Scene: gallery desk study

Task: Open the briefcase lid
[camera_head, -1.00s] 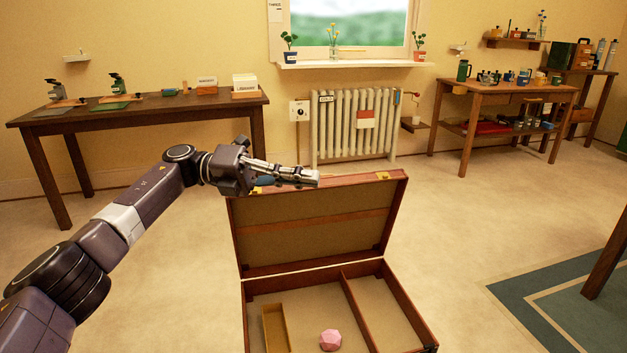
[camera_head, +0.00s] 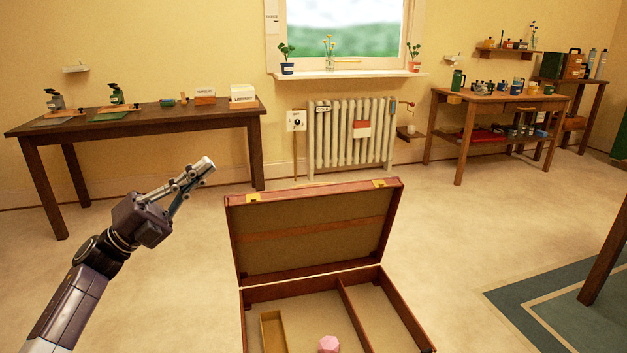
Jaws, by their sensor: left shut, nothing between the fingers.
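The briefcase (camera_head: 343,276) stands in the lower middle of the head view with its lid (camera_head: 310,237) raised and leaning back, the tan lining facing me. Two brass latches show on the lid's upper edge. Inside the base are a pink faceted object (camera_head: 329,345), a narrow yellowish tray (camera_head: 273,331) and a divider. My left gripper (camera_head: 207,167) is shut and empty, up and to the left of the lid, apart from it in the picture. My right gripper is not in view.
A dark wooden table (camera_head: 140,122) with small items stands at the back left. A radiator (camera_head: 350,138) is under the window behind the lid. A workbench (camera_head: 495,97) is at the back right. A table leg and a rug (camera_head: 530,312) are at the right. The floor around the briefcase is mostly clear.

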